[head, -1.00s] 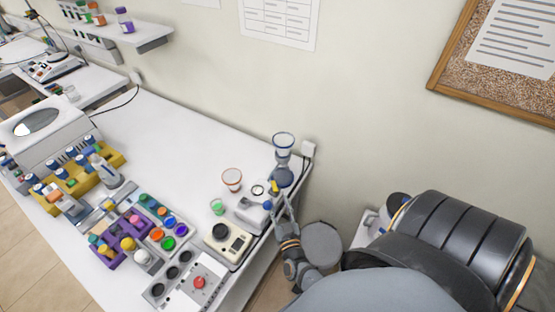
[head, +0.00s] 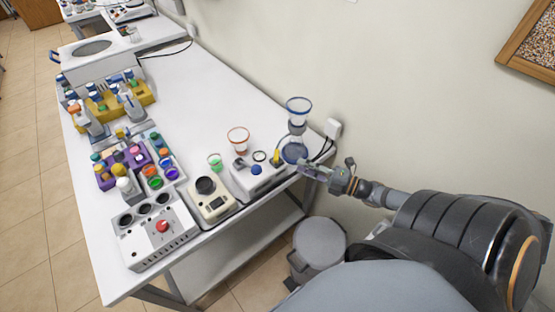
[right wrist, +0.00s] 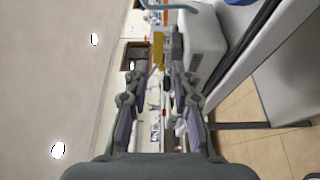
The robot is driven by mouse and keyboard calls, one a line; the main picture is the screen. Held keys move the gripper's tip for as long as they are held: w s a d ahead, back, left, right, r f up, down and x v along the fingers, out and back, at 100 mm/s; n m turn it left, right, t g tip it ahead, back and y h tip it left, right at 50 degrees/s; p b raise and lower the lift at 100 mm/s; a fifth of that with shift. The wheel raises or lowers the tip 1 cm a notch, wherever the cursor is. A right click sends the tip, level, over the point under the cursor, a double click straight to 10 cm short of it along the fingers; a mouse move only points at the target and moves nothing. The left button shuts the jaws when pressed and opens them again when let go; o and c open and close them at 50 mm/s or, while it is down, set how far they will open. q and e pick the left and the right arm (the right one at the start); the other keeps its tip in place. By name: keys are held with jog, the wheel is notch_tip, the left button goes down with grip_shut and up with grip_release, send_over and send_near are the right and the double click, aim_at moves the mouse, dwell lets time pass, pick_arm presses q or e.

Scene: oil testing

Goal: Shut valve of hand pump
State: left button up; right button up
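The hand pump (head: 257,178) is a white box with a blue knob on the table's near right edge. Its yellow valve part (head: 277,157) stands up at the pump's right end, beside the glass flask with a funnel (head: 296,128). My right gripper (head: 304,166) is just right of the valve, pointing left towards it. In the right wrist view the gripper (right wrist: 160,78) shows a gap between its fingers. The yellow piece (right wrist: 157,48) shows beyond the fingertips, with the white pump body (right wrist: 205,42) to the right. I cannot tell whether they touch. My left gripper is not in view.
A scale (head: 212,200), a cup with an orange rim (head: 238,138) and a small green cup (head: 215,162) stand near the pump. A control box with a red knob (head: 150,235) is at the front. A bin (head: 318,245) stands on the floor.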

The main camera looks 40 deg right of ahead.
aim_at(276, 155)
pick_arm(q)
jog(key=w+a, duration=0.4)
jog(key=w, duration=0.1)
pick_arm(e)
jog(key=b+x, duration=0.4)
jog(key=x, duration=0.3)
jog(key=shift+w+a+f, duration=0.1)
jog(key=shift+w+a, duration=0.15)
jog(key=shift+w, duration=0.05)
jog(key=shift+b+x, duration=0.65)
jog(key=shift+x, duration=0.45)
jog(key=shift+w+a+r, duration=0.15)
jog(key=shift+a+r, duration=0.05)
jog(key=shift+r, duration=0.05)
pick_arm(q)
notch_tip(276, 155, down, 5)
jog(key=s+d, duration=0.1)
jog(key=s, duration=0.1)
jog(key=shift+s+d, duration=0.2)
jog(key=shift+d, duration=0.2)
pick_arm(e)
grip_shut()
